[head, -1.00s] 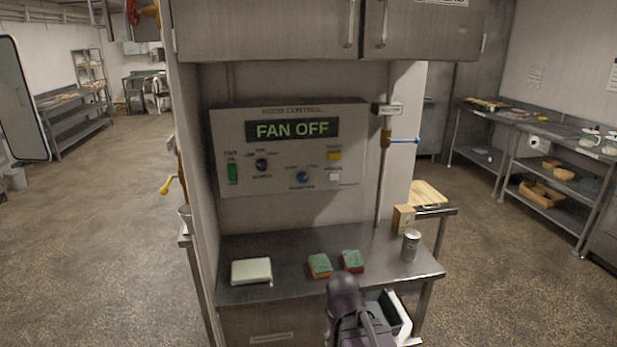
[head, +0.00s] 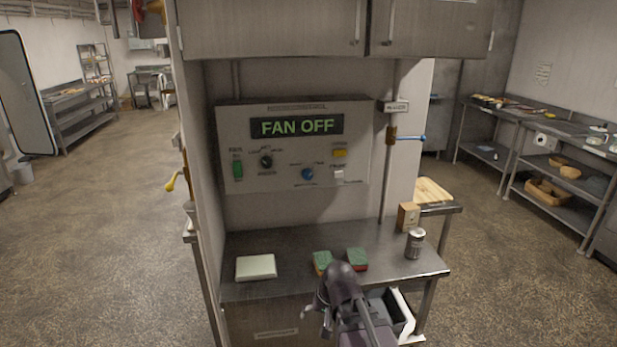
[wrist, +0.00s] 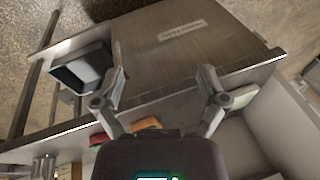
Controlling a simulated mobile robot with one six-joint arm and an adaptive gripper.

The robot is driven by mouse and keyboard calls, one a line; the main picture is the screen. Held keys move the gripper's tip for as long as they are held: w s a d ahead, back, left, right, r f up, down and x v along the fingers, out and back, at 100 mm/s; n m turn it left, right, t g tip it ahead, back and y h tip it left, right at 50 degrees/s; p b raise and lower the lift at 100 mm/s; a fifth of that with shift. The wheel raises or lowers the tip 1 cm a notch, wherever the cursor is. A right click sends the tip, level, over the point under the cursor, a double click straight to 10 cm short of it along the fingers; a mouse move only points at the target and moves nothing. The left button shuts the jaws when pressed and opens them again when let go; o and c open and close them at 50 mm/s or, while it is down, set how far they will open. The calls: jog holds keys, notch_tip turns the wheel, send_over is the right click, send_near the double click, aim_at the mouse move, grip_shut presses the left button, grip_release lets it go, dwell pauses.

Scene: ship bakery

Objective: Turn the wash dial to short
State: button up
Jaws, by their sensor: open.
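The control panel (head: 292,155) is on the wall above the steel counter, with a lit display (head: 297,127) reading "FAN OFF". A blue dial (head: 307,174) sits low in the middle of the panel and a black dial (head: 266,161) to its left. Their small labels and pointer settings are too blurred to read, so I cannot tell for sure which is the wash dial. My gripper (wrist: 162,75) is open and empty in the wrist view, its fingers spread before the counter's front. In the head view my arm is low in front of the counter, well below and apart from the dials.
On the counter (head: 300,243) are a white box (head: 256,267), two sponges (head: 357,259), a can (head: 415,243) and a wooden block (head: 408,216). A grey bin (head: 387,301) hangs by the front.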

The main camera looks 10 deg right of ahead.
jog(key=w+a+r+m+t+y+p, duration=0.1)
jog(key=w+a+r+m+t+y, duration=0.2)
jog(key=w+r+m+t, duration=0.35)
jog(key=w+a+r+m+t+y+p, duration=0.1)
jog(key=w+a+r+m+t+y, duration=0.2)
jog(key=w+r+m, duration=0.45)
jog(key=m+t+h+p, duration=0.3)
jog(key=m+t+h, duration=0.45)
jog(key=m, duration=1.25)
send_near(308, 177)
jog(key=shift+g+h, duration=0.55)
jog(key=shift+g, duration=0.05)
jog(key=s, duration=0.2)
jog(key=s+r, duration=0.1)
jog(key=s, duration=0.1)
jog(key=shift+a+r, duration=0.1)
jog(key=shift+a, duration=0.1)
jog(key=shift+w, duration=0.1)
jog(key=w, duration=1.3)
jog(key=shift+w, duration=0.35)
